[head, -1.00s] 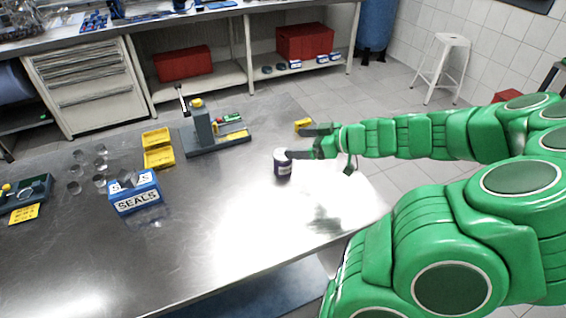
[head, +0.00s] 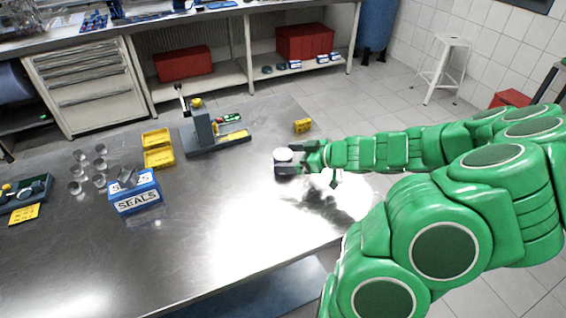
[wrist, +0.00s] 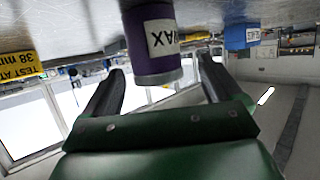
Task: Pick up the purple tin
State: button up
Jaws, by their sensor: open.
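The purple tin (wrist: 146,58) has a pale label and shows upside down in the wrist view, between the two dark fingers of my gripper (wrist: 161,70). In the head view, the tin's pale lid (head: 283,154) shows on the right part of the steel table, and the near finger hides most of its body. My gripper (head: 287,162) reaches in from the right, low over the table, with its fingers on either side of the tin. The jaws are open, with a gap beside the tin in the wrist view. The tin appears upright on the table.
A yellow block (head: 303,126) stands behind my gripper near the table's far edge. A dark press-like fixture (head: 205,135), yellow trays (head: 158,157) and a blue SEALS box (head: 135,195) are to the left. The table's front middle (head: 210,245) is clear.

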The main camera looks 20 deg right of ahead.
aim_at(278, 156)
jog(key=shift+x, duration=2.3)
jog(key=shift+w+d+r, duration=0.15)
jog(key=c, duration=1.3)
